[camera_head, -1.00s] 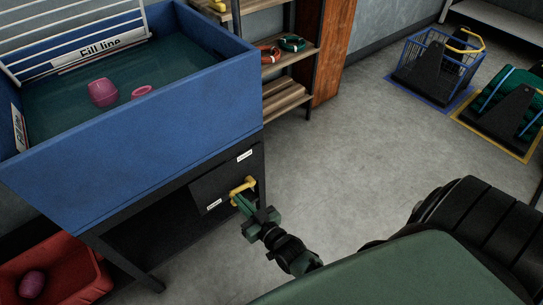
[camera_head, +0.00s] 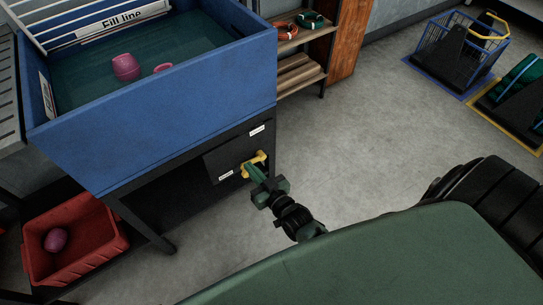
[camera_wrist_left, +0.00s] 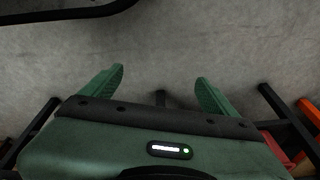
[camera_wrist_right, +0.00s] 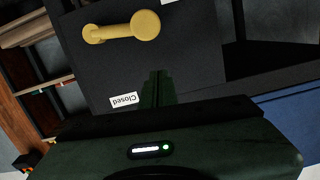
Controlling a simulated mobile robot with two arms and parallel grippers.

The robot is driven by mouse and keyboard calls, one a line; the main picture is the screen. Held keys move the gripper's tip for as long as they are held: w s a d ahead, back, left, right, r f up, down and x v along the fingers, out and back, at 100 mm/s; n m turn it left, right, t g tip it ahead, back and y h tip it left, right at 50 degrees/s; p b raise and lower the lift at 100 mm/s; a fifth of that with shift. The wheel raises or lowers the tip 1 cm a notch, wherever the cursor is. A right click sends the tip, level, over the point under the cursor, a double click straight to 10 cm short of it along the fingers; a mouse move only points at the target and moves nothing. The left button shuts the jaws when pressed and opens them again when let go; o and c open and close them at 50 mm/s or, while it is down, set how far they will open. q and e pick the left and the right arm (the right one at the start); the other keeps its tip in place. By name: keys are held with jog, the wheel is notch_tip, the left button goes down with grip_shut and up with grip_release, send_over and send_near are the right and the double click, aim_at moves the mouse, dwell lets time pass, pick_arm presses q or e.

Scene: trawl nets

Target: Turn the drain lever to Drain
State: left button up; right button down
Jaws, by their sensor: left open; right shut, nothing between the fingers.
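The yellow drain lever (camera_head: 260,157) is mounted on a dark panel (camera_head: 216,160) under the blue tank. In the right wrist view the lever (camera_wrist_right: 120,28) lies roughly crosswise, with a rounded end at each side. A label reading "Closed" (camera_wrist_right: 124,100) shows upside down there. In the head view a white label (camera_head: 257,130) sits above the lever and another (camera_head: 226,175) at lower left, too small to read. My right gripper (camera_wrist_right: 157,75) is shut and empty, its tips close to the lever; contact is unclear. My left gripper (camera_wrist_left: 160,80) is open and empty above the floor.
The blue tank (camera_head: 150,130) stands on a dark frame with legs. Wooden shelves (camera_head: 298,75) stand behind.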

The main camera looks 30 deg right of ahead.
pick_arm(q)
jog(key=s+f, duration=0.2)
jog(key=f, duration=0.1)
jog(key=f+p, duration=0.1)
jog(key=f, duration=0.1)
jog(key=shift+s+a, duration=0.15)
jog(key=shift+s, duration=0.25)
pick_arm(e)
jog(key=s+r, duration=0.1)
jog(key=s, duration=0.9)
jog(key=shift+d+r, duration=0.15)
jog(key=shift+d, duration=0.25)
